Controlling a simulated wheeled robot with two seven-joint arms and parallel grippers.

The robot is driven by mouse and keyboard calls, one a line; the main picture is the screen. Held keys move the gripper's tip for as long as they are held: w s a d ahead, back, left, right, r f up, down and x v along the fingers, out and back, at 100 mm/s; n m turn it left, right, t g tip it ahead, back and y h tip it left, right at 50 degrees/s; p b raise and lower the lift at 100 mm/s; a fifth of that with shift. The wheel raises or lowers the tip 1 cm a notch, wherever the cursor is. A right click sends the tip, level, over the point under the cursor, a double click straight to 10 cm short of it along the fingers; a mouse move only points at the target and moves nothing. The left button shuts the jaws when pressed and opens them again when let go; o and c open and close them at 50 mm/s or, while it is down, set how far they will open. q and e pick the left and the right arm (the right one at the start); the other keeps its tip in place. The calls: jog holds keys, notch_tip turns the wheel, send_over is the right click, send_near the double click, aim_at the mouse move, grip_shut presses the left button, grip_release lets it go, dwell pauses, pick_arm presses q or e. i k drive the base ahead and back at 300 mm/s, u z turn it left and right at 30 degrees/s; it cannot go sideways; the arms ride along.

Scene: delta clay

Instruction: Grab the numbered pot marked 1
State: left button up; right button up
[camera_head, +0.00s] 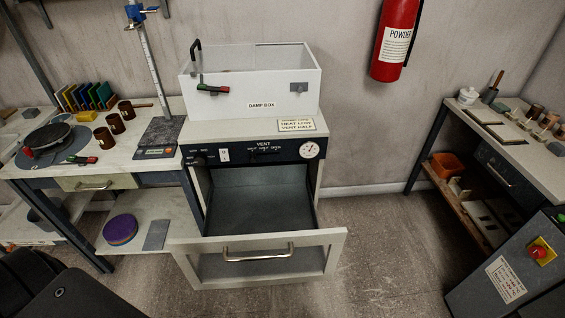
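Several small brown pots stand in two places. On the left bench are three brown pots: a back one (126,110), a middle one (116,123) and a front one (104,139). More small brown pots (536,111) stand on the right bench near the picture's edge. No number can be read on any pot, so I cannot tell which is marked 1. Neither of my grippers is in view.
A white damp box (258,85) sits on top. The left bench (150,175) also holds a wheel (48,138) and a height gauge (160,130). Floor right of the drawer is clear.

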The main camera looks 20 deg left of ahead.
aim_at(104, 137)
jog(key=u, duration=0.95)
